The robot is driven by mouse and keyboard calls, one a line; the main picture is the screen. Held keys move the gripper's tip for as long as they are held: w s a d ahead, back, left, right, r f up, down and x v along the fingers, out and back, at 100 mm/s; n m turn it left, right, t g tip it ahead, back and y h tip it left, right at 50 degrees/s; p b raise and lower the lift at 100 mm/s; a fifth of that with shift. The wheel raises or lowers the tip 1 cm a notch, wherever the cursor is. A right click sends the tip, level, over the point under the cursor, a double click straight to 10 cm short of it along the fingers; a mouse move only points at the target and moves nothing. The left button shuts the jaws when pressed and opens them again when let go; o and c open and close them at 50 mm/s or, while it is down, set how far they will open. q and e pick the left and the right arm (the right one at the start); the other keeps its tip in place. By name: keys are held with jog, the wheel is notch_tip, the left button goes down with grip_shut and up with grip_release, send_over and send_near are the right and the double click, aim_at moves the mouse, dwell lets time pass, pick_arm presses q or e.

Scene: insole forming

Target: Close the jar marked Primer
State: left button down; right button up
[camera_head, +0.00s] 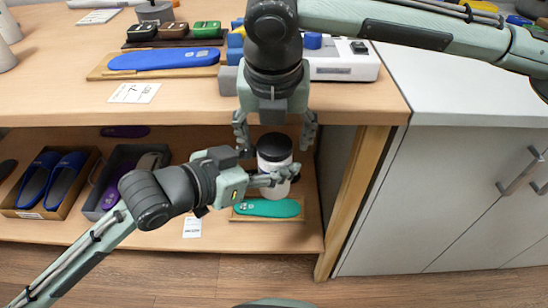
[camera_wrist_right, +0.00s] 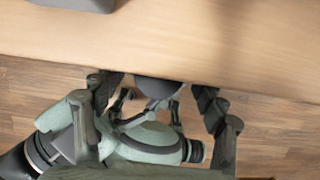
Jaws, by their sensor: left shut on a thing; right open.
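In the right wrist view the dark round top (camera_wrist_right: 160,88) shows between the open fingers of my right gripper (camera_wrist_right: 163,110); my left gripper is below.
A grey bin (camera_head: 98,200) and a box of blue shoes (camera_head: 52,185) stand left. The upper tabletop edge (camera_head: 200,118) and a wooden post (camera_head: 352,205) bound the shelf opening.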

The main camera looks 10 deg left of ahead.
jog(key=shift+w+r, duration=0.1)
jog(key=shift+r, duration=2.35)
jog(key=shift+o, duration=0.4)
jog(key=shift+r, duration=0.4)
jog(key=s+r, duration=0.3)
jog(key=r, duration=0.3)
jog(key=shift+s+d, duration=0.15)
jog(key=shift+s, duration=0.25)
jog(key=shift+f, duration=0.1)
jog(key=x, duration=1.2)
